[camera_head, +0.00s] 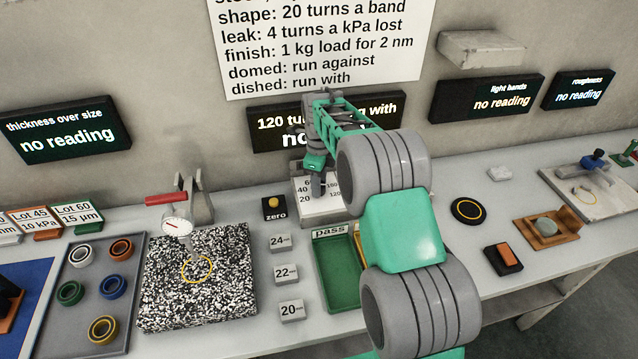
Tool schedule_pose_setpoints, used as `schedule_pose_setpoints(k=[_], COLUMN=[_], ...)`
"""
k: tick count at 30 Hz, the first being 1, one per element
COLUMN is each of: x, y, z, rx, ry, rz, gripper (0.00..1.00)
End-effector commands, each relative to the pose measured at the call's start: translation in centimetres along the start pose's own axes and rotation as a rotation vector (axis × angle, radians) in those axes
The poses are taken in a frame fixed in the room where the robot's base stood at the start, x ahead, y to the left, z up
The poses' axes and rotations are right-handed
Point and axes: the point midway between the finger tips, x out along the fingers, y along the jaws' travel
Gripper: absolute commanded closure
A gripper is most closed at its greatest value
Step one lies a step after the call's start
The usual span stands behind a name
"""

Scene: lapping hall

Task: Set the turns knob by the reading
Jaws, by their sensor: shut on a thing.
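The knob's pointer cannot be made out. A dark display (266,136) behind it starts with "120 tu" and ends with "with"; my arm covers the rest, and its lower line begins "no". A wall sheet (320,45) lists "shape: 20 turns a band" and "leak: 4 turns a kPa lost".
A yellow zero button (274,205), blocks marked 24, 22 and 20 (291,310), and a green pass tray (337,299) lie near the knob. Other displays (66,131) read "no reading". A rings tray (68,334) is left.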

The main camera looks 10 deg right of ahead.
Motion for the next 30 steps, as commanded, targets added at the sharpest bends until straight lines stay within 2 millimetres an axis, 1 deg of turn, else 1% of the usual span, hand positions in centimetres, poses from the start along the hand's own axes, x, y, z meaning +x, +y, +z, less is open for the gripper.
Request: schedule_pose_setpoints(k=[4,5,12,18,21,23,30], x=[-0.1,-0.1,-0.1,0.0,-0.5,-1.3,-6.1], y=[-0.1,-0.1,0.0,0.0,-0.1,-0.1,-0.1], z=[0.1,0.1,0.0,0.0,0.1,0.1,0.1], rx=[-0.001,-0.001,-0.002,-0.002,-0.002,-0.002,-0.002], ry=[-0.002,-0.002,-0.001,-0.001,-0.002,-0.002,-0.003], rz=[-0.003,-0.003,-0.001,-0.001,-0.002,-0.004,-0.004], gripper=[1.0,0.62,0.43,0.43,0.43,0.43,0.43])
